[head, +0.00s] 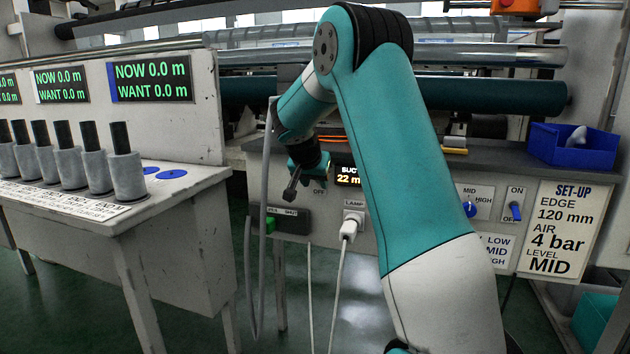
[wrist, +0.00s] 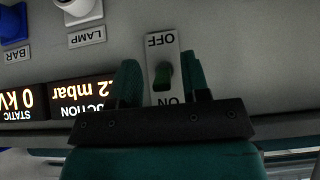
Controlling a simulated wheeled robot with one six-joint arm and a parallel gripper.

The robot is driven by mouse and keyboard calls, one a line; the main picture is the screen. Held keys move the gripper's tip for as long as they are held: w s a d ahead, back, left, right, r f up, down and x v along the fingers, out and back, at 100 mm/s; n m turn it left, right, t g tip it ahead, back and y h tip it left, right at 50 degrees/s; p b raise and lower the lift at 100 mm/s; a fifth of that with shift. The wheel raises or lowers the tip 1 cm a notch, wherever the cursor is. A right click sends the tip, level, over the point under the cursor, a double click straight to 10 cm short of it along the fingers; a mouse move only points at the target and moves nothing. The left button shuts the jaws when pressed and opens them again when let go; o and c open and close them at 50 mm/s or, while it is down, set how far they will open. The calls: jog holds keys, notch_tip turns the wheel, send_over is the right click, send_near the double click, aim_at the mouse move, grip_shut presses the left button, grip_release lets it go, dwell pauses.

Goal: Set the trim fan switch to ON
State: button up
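A small switch plate (wrist: 161,50) marked OFF and ON shows upside down in the wrist view, with OFF at the top. Its dark green lever (wrist: 162,76) stands between the two fingers of my gripper (wrist: 164,84); I cannot tell which way it leans. The fingers are apart, one on each side of the lever, and I see no clear contact. In the head view my gripper (head: 291,190) is at the front panel, beside the plate's OFF label (head: 319,190); the rest of that switch is hidden there. No trim fan name is readable.
A lamp plug (head: 349,229) and a green button (head: 270,224) are below my gripper. Another ON/OFF switch (head: 515,211) and a MID/HIGH knob (head: 469,209) are further right, beside a set-up card (head: 558,230). A counter bench (head: 170,205) stands at left.

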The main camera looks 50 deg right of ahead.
jog(key=shift+r, duration=0.1)
jog(key=p+v, duration=0.4)
jog(key=v, duration=1.3)
jog(key=shift+a, duration=0.15)
dwell(1.5)
